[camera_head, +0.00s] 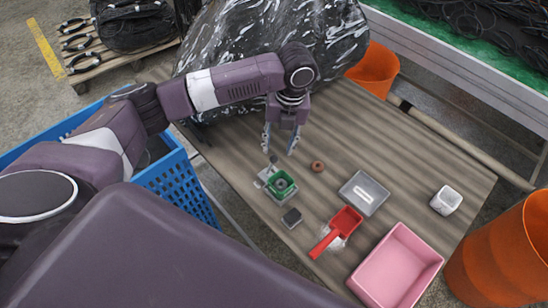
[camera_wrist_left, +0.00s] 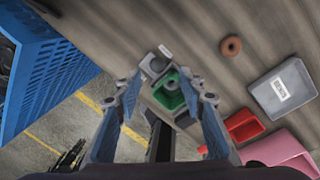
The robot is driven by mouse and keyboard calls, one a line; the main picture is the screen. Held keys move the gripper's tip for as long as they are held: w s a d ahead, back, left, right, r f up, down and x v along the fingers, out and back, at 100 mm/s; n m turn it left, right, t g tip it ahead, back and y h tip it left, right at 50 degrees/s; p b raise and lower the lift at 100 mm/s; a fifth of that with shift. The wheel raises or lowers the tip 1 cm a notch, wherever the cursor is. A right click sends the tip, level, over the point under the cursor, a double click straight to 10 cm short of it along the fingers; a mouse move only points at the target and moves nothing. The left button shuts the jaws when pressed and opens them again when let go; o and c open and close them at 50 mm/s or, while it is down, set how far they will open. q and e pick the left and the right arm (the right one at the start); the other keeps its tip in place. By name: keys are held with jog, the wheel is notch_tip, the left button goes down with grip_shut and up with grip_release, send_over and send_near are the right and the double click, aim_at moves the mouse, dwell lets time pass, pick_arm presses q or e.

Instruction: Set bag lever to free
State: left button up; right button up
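A small grey fixture (camera_head: 264,177) with a dark knob-like tip (camera_head: 273,160) stands at the table's left edge, against a green square tray (camera_head: 283,194). It may be the bag lever; its setting cannot be read. In the left wrist view the grey fixture (camera_wrist_left: 154,63) lies just beyond the green tray (camera_wrist_left: 169,104). My left gripper (camera_head: 279,148) points down, open and empty, just above and behind the fixture; contact with the knob cannot be told. A large black plastic-wrapped bag (camera_head: 325,35) lies behind it. My right gripper is not in view.
On the table are a brown ring (camera_head: 318,166), grey tray (camera_head: 364,193), red scoop (camera_head: 342,226), small dark block (camera_head: 291,218), pink bin (camera_head: 397,268) and white cup (camera_head: 446,200). A blue crate (camera_head: 181,188) stands left. Orange bins (camera_head: 505,255) stand right and behind.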

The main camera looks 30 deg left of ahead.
aim_at(275, 156)
pick_arm(q)
jog(key=shift+a, duration=0.25)
jog(key=shift+f, duration=0.25)
jog(key=f, duration=0.4)
jog(key=f+p, duration=0.1)
jog(key=f, duration=0.2)
jog(key=shift+s+a, duration=0.15)
jog(key=shift+a, duration=0.25)
jog(key=shift+c, duration=0.4)
grip_shut()
